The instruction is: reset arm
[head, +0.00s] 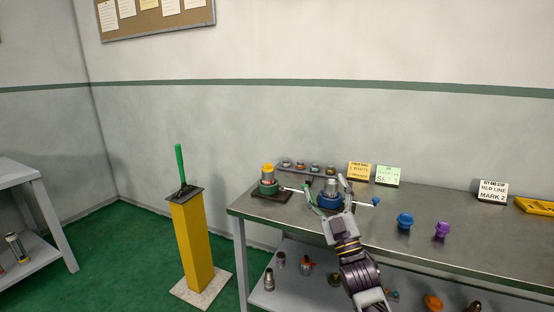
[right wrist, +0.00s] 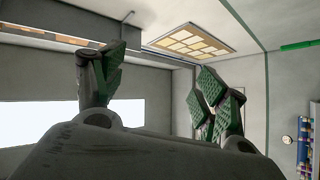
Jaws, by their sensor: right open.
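My right gripper (head: 325,186) shows in the head view with its fingers spread and pointing up, in line with the blue vise (head: 328,203). In the right wrist view the green-padded fingers (right wrist: 160,95) are wide apart with nothing between them. The blue vise has a grey metal pipe piece (head: 331,187) standing in it, partly hidden by my gripper. To its left, the green vise (head: 268,187) on a dark base carries a metal piece with a yellow-orange top (head: 267,168). My left gripper is not in view.
The metal workbench (head: 400,228) also bears a rack of small parts (head: 308,168), a blue knob (head: 405,221), a purple knob (head: 441,228) and sign cards (head: 388,175). Loose parts lie on its lower shelf. A yellow pedestal with a green lever (head: 192,240) stands left of the bench on green floor.

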